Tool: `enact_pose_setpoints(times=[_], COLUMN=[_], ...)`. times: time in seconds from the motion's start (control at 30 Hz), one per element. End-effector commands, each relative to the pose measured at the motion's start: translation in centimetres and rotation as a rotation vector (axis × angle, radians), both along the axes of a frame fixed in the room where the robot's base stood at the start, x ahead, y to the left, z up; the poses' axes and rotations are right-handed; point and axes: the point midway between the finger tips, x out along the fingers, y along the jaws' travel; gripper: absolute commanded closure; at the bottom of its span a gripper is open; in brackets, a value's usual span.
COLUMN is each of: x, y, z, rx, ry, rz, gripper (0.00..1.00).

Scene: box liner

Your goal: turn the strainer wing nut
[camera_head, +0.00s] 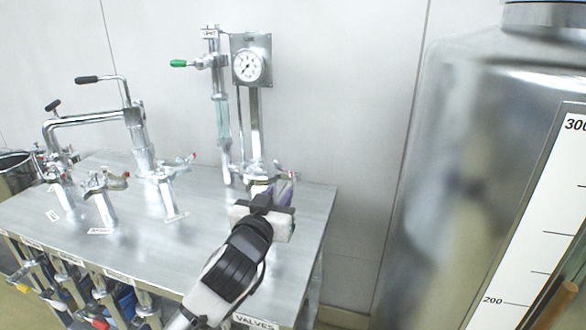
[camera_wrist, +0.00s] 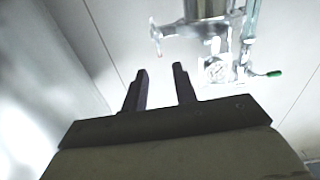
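My gripper (camera_head: 270,192) is at the right end of the steel table, in front of the fitting under the gauge. In the wrist view its two dark fingers (camera_wrist: 160,76) stand apart with nothing between them. A metal fitting (camera_head: 262,172) stands just behind the gripper, partly hidden by it. A small red-tipped handle (camera_head: 292,175) sticks out at its right side; in the wrist view it (camera_wrist: 156,35) is beyond the fingertips, apart from them. I cannot tell for certain which part is the strainer wing nut; labels are too small to read.
The steel table (camera_head: 235,240) carries several clamp fittings, one with a red-tipped handle (camera_head: 180,165), at the left. A gauge (camera_head: 249,66) and green-handled valve (camera_head: 185,63) rise behind. A large steel tank (camera_head: 450,180) stands right. The table's middle is clear.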

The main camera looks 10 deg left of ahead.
Motion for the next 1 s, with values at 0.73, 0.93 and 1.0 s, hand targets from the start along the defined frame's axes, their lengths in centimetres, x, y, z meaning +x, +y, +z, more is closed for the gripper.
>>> enact_pose_setpoints(times=[0.73, 0.93, 1.0], x=[11.3, 11.3, 11.3], y=[-0.5, -0.5, -0.5], z=[0.1, 0.1, 0.1], rx=[0.002, 0.002, 0.002], ry=[-0.002, -0.003, -0.003], rz=[-0.002, -0.002, -0.002], gripper=[0.72, 0.72, 0.76])
